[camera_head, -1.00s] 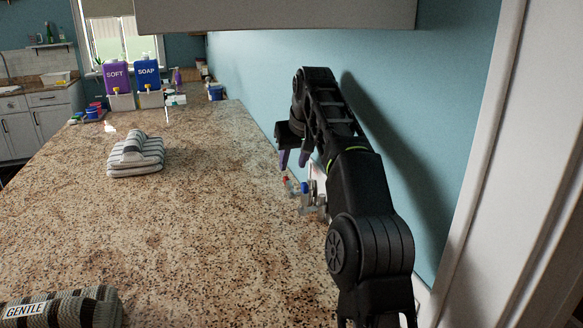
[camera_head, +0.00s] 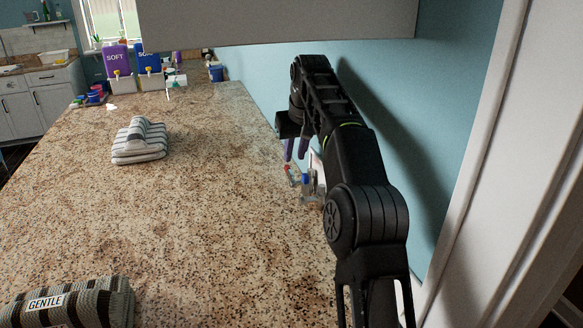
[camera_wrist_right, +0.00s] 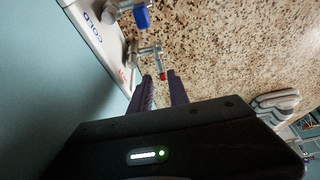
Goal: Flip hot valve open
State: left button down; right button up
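The hot valve's red handle (camera_head: 288,169) is small and sits low by the blue wall at the counter's right edge. It also shows in the right wrist view (camera_wrist_right: 163,75), on a metal pipe. The cold valve's blue handle (camera_head: 304,179) is just nearer to me; it shows in the right wrist view (camera_wrist_right: 142,16) at the top. My right gripper (camera_head: 295,157) points down just beyond and above the red handle. In the wrist view its two purple fingers (camera_wrist_right: 160,90) are apart with nothing between them, and the red handle lies just past their tips. My left gripper is out of view.
A white panel (camera_wrist_right: 95,38) marked COLD backs the valves. A folded striped towel (camera_head: 140,140) lies on the speckled counter (camera_head: 200,210), and another marked GENTLE (camera_head: 100,295) is at the front left. SOFT (camera_head: 117,62) and SOAP (camera_head: 149,60) dispensers stand far back. The counter's middle is clear.

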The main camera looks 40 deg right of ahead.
aim_at(291, 173)
jog(key=shift+x, duration=3.9)
jog(key=shift+c, duration=0.3)
grip_shut()
